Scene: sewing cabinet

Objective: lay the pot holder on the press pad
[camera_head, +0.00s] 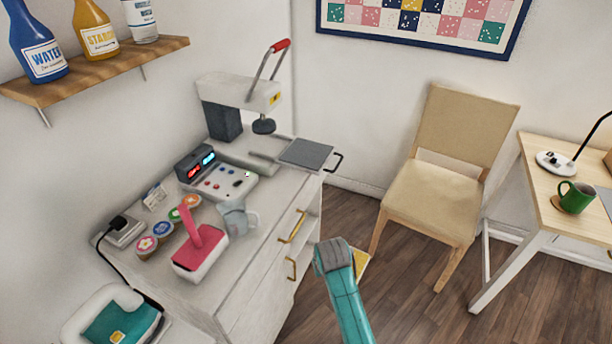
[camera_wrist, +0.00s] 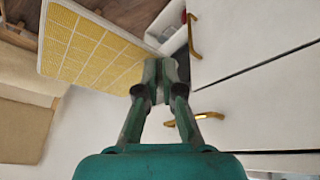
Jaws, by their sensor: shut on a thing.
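The pot holder (camera_wrist: 88,48) is a yellow quilted square with a pale border. My gripper (camera_wrist: 160,72) is shut on it at one edge, in the air. In the head view a small yellow part of the pot holder (camera_head: 362,262) shows beside my teal arm, which hides the rest and my fingertips. The press pad looks to be the flat grey square (camera_head: 306,153) at the far right end of the white cabinet top, beside the press (camera_head: 240,92) with its red-tipped lever. The pad is bare. My gripper is in front of the cabinet, below and right of the pad in the picture.
On the cabinet (camera_head: 262,222) stand a control box (camera_head: 218,178), a grey jug (camera_head: 235,217), a pink-handled item (camera_head: 198,248) and several round tins. Gold handles (camera_head: 292,227) stick out of its front. A beige chair (camera_head: 440,190) and a desk (camera_head: 545,160) stand right; floor between is open.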

